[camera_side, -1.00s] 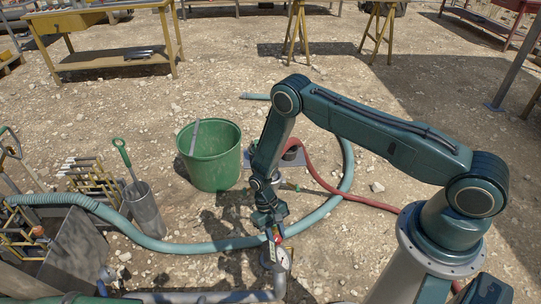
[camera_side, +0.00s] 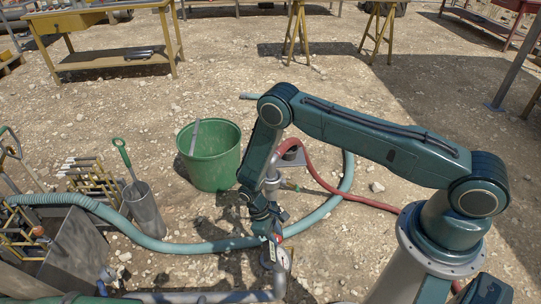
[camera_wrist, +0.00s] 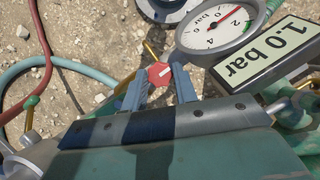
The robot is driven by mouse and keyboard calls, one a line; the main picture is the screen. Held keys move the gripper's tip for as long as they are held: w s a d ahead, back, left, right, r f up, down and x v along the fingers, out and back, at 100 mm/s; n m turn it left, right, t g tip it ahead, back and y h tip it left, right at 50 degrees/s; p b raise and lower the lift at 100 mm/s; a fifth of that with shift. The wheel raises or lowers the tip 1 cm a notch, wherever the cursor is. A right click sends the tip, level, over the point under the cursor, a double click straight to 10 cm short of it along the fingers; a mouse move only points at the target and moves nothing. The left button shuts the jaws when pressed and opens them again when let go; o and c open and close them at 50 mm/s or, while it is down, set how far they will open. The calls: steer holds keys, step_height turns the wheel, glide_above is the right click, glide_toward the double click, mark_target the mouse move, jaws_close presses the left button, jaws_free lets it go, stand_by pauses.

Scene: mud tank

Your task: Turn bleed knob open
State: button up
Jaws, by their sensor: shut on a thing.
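The bleed knob (camera_wrist: 160,75) is a small red knob with a white line across its face, in the upper middle of the wrist view. My gripper (camera_wrist: 157,86) has its two blue-grey fingers on either side of the knob, shut on it. In the side view my gripper (camera_side: 274,243) points down at the pipework near the bottom centre, and the knob is too small to make out there. Beside the knob, to the right, is a round pressure gauge (camera_wrist: 220,32) with a red needle. A sign next to it (camera_wrist: 263,52) reads 1.0 bar.
A grey pipe (camera_side: 215,296) runs along the bottom. A teal hose (camera_side: 190,246) and a red hose (camera_side: 350,195) lie on the stony ground.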

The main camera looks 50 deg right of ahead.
steer(key=o, duration=1)
steer(key=shift+c, duration=0.2)
steer(key=shift+m, duration=0.3)
